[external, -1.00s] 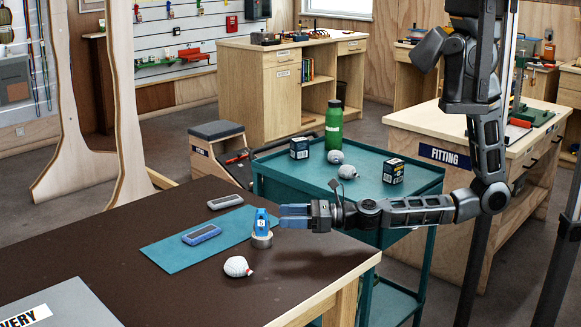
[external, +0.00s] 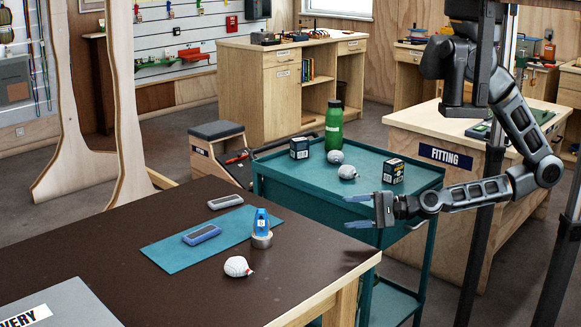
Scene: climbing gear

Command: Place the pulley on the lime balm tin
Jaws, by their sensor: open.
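The blue pulley (external: 261,221) stands upright on top of a small round tin (external: 262,240) on the dark brown table. I take this tin for the balm tin; its side looks grey-tan and I cannot make out any lime colour. The pulley appears to rest on the tin's top. My gripper (external: 349,212) is open and empty, well to the right of the pulley and apart from it, with its fingers pointing left.
A teal mat (external: 205,240) with a blue-grey device (external: 202,234) lies beside the tin. A white bundle (external: 238,266) lies in front, and a grey device (external: 225,202) behind. A teal cart (external: 290,180) holding a green bottle (external: 334,125) and boxes stands behind my gripper.

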